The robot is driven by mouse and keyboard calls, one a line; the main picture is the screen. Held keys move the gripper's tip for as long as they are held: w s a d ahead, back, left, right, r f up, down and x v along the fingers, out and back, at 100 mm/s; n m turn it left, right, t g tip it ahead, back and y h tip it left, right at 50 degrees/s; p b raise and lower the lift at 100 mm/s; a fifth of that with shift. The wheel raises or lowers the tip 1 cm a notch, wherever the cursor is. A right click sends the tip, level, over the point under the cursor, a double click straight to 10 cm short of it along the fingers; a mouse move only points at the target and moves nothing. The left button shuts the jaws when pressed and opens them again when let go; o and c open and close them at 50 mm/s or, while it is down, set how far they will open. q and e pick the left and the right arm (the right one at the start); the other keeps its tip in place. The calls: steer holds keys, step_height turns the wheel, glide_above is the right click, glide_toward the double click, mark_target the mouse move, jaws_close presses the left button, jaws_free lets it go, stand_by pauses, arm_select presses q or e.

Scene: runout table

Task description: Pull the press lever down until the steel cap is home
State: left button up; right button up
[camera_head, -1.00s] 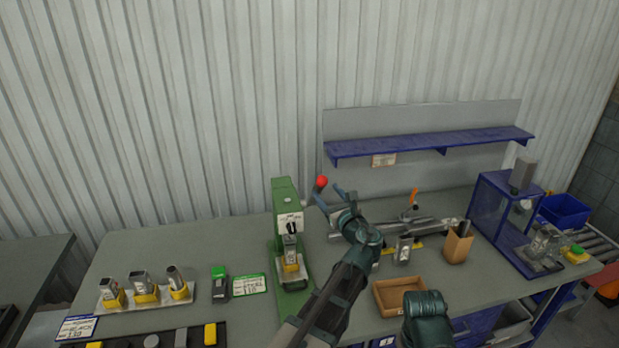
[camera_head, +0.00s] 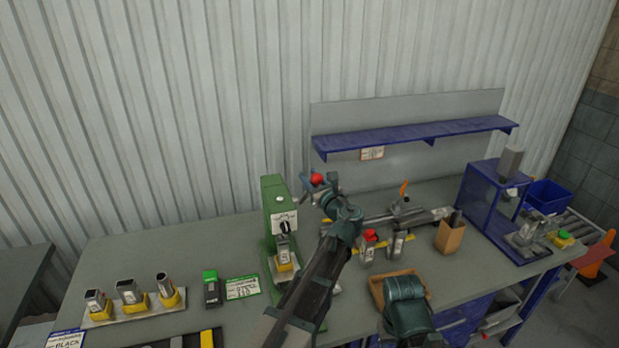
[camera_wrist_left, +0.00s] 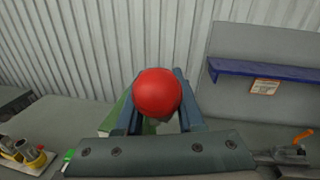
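The green press (camera_head: 272,203) stands upright on the table. Its lever ends in a red ball knob (camera_head: 317,179), raised beside the press head. Under the ram is a steel part (camera_head: 283,246) on a yellow base; how far its cap is seated is too small to tell. My left gripper (camera_head: 319,183) is at the knob, with one finger on either side of it. In the left wrist view the knob (camera_wrist_left: 157,93) fills the space between the fingers and no clear grip shows, so the gripper looks open around it. Only a teal part of my right arm shows.
A rack of steel parts (camera_head: 131,310) and a green-topped box (camera_head: 211,288) stand left of the press. A cardboard tray (camera_head: 377,291), a brown box (camera_head: 450,234) and a blue stand (camera_head: 478,203) are to the right. A blue shelf (camera_head: 415,136) is behind.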

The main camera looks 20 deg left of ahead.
arm_select(q)
jaws_close()
stand_by(1.0)
